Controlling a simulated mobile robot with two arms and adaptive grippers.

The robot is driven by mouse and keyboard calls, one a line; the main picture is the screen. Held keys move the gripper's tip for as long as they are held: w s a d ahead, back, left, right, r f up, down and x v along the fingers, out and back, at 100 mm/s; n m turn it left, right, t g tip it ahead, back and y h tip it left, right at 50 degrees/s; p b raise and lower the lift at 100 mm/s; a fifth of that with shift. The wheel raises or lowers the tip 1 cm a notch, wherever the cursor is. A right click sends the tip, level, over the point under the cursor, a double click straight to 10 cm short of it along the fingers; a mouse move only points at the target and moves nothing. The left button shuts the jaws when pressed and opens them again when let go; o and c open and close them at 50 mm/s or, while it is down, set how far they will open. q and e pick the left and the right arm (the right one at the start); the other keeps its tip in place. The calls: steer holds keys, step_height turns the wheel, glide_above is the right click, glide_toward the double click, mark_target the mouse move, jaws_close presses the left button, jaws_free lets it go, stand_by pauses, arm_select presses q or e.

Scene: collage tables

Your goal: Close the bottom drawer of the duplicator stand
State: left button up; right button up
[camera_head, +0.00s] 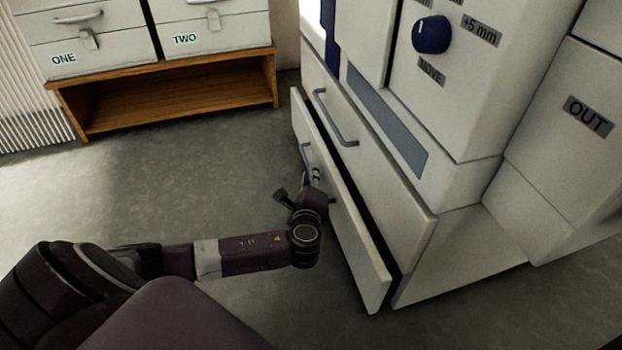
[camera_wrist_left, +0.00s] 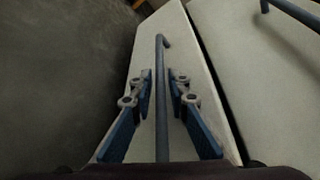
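The duplicator stand (camera_head: 470,245) is a white cabinet at the right. Its bottom drawer (camera_head: 358,250) stands a little open, with a dark gap behind its front panel; the panel also shows in the left wrist view (camera_wrist_left: 181,38). The drawer's blue-grey bar handle (camera_wrist_left: 161,105) runs between the two fingers of my left gripper (camera_wrist_left: 160,88). The fingers are apart, with a gap on each side of the bar. In the head view my left gripper (camera_head: 313,180) is at the drawer front and partly covers the handle. My right gripper is not in view.
The upper drawer (camera_head: 375,165) with its own handle (camera_head: 335,120) looks shut. A blue knob (camera_head: 431,35) and an OUT panel (camera_head: 585,115) are above and right. A wooden shelf unit (camera_head: 180,100) stands at the back left. The grey floor (camera_head: 170,190) left of the drawer is clear.

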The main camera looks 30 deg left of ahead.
arm_select(q)
steer(key=shift+w+a+f, duration=0.1)
steer(key=shift+w+a, duration=0.2)
steer(key=shift+w, duration=0.2)
steer(key=shift+c, duration=0.7)
jaws_close()
